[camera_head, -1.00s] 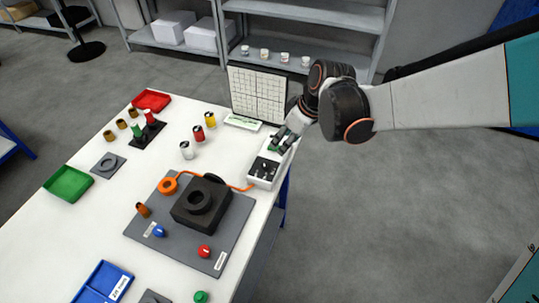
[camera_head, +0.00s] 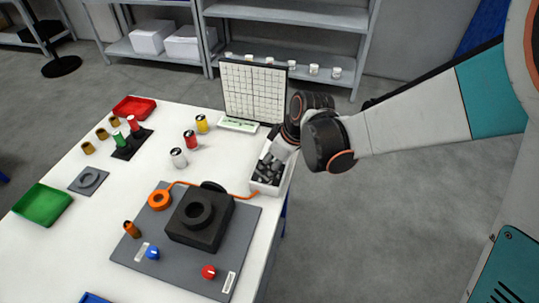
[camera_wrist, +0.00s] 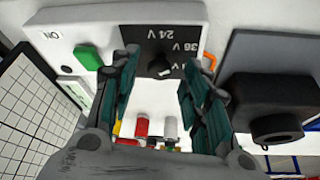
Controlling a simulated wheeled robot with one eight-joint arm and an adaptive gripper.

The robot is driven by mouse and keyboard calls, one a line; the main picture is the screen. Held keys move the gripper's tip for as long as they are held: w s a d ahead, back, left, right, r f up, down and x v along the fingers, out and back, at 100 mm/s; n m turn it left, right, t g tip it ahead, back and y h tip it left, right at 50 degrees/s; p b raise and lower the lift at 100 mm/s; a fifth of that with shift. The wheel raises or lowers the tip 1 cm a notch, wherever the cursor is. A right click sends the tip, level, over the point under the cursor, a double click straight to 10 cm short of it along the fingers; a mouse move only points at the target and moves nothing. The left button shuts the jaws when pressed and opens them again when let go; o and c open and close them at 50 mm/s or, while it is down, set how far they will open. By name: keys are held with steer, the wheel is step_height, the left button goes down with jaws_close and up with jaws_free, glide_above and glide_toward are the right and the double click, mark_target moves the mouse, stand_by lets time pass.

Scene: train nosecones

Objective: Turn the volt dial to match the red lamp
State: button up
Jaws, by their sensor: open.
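The white power box (camera_head: 264,189) stands at the table's right edge and is largely covered by my gripper (camera_head: 268,170). In the wrist view the box (camera_wrist: 110,14) carries a black panel marked 24 V and 36 V, with a black volt dial (camera_wrist: 159,68). My gripper (camera_wrist: 160,75) is open, one finger on each side of the dial; I cannot tell whether they touch it. A red cylinder (camera_head: 190,140), possibly the red lamp, stands on the table and also shows in the wrist view (camera_wrist: 142,126). Any marking on it is too small to read.
A green switch (camera_wrist: 88,57) marked ON is beside the panel. An orange cable (camera_head: 240,196) runs from the box to a grey plate (camera_head: 190,262) with a black housing (camera_head: 200,220). A white gridded board (camera_head: 254,92) stands behind. White (camera_head: 178,158) and yellow (camera_head: 202,124) cylinders stand nearby.

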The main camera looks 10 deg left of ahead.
steer(key=shift+f, duration=0.15)
jaws_close()
stand_by(0.4)
steer(key=m, duration=0.2)
steer(key=m+t+h, duration=0.1)
steer(key=m, duration=0.1)
steer(key=m+t, duration=0.1)
steer(key=m, duration=0.1)
steer(key=shift+s+a, duration=0.2)
steer(key=shift+a, duration=0.05)
steer(key=m+h, duration=0.1)
steer(key=m, duration=0.2)
steer(key=m+t+h, duration=0.1)
steer(key=m, duration=0.2)
steer(key=shift+a+b, duration=0.15)
steer(key=shift+b, duration=0.15)
